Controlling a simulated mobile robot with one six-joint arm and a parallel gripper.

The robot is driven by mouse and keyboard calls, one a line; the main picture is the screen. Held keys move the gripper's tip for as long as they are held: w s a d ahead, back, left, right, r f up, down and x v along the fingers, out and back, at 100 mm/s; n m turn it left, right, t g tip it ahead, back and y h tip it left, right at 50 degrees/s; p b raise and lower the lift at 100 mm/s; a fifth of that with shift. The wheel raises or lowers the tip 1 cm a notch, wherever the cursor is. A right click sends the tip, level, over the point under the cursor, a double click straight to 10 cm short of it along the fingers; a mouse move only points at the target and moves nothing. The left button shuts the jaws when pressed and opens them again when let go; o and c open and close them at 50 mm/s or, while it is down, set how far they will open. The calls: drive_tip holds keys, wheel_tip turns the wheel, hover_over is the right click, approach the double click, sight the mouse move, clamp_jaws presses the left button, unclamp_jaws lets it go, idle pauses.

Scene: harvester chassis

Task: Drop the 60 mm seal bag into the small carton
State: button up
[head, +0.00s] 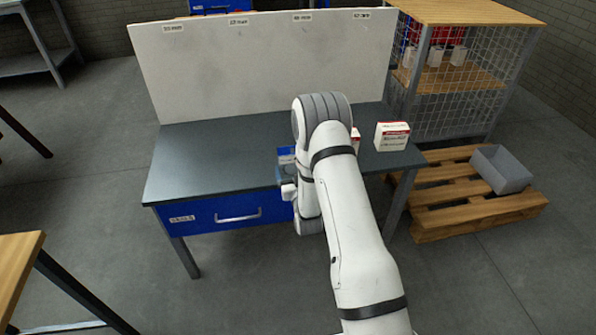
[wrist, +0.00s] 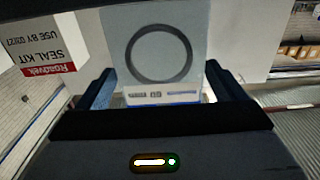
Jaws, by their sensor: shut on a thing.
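My gripper (wrist: 163,88) is shut on a flat grey bag (wrist: 118,30) that shows a dark seal ring and a small printed strip near the jaws. The print is too small to read as a size. In the head view a white and red carton (head: 392,137) stands at the bench's right end. Another carton (head: 355,140) is mostly hidden behind my arm.
The dark bench (head: 215,155) is clear on its left. Its blue drawer (head: 225,211) is below, and a pale labelled back panel (head: 260,65) stands behind. A grey bin (head: 502,169) sits on a pallet (head: 450,197) at right.

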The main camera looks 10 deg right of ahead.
drive_tip(key=shift+f, duration=0.15)
drive_tip(key=o, duration=0.7)
